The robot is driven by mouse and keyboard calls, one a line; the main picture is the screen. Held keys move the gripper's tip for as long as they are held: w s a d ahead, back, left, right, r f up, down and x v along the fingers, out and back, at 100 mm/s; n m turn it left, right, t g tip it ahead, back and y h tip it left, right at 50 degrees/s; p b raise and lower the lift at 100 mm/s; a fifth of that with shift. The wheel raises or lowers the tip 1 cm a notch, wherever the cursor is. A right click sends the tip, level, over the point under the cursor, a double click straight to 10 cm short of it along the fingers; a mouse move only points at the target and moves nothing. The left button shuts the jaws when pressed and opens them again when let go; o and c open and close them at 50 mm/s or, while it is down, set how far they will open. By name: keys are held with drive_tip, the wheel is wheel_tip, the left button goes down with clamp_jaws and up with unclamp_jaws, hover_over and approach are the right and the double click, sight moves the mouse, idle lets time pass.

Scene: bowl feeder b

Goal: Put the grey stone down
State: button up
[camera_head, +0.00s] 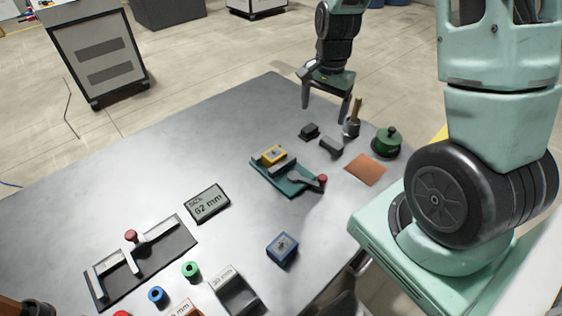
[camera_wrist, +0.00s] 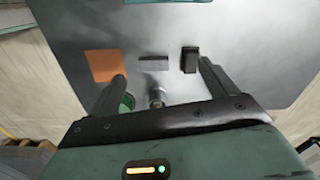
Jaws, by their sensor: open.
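The grey stone (camera_head: 331,147) is a small flat grey block lying on the table, between a black block and an orange square. In the wrist view the grey stone (camera_wrist: 153,62) lies ahead of the gap between my fingers, with nothing gripping it. My gripper (camera_head: 325,113) is open and empty, raised above the far right part of the table. Its two fingers also show in the wrist view (camera_wrist: 162,75), spread wide on either side.
Close by are the black block (camera_head: 309,131), a wooden-handled tool (camera_head: 352,120), a green lidded pot (camera_head: 387,142) and the orange square (camera_head: 366,169). A teal fixture (camera_head: 285,178) with a red knob stands nearer. The table's (camera_head: 120,175) left part is largely clear.

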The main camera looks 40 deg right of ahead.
drive_tip(key=s+a+r+n, duration=0.1)
drive_tip(key=a+r+n, duration=0.1)
drive_tip(key=a+n, duration=0.35)
drive_tip(key=s+a+r+n, duration=0.2)
drive_tip(key=a+r, duration=0.1)
drive_tip(key=a, duration=0.6)
drive_tip(key=s+a+r+n, duration=0.4)
drive_tip(key=s+a+n, duration=1)
drive_tip(key=s, duration=0.2)
drive_tip(key=shift+s+a, duration=0.2)
drive_tip(key=shift+a, duration=0.15)
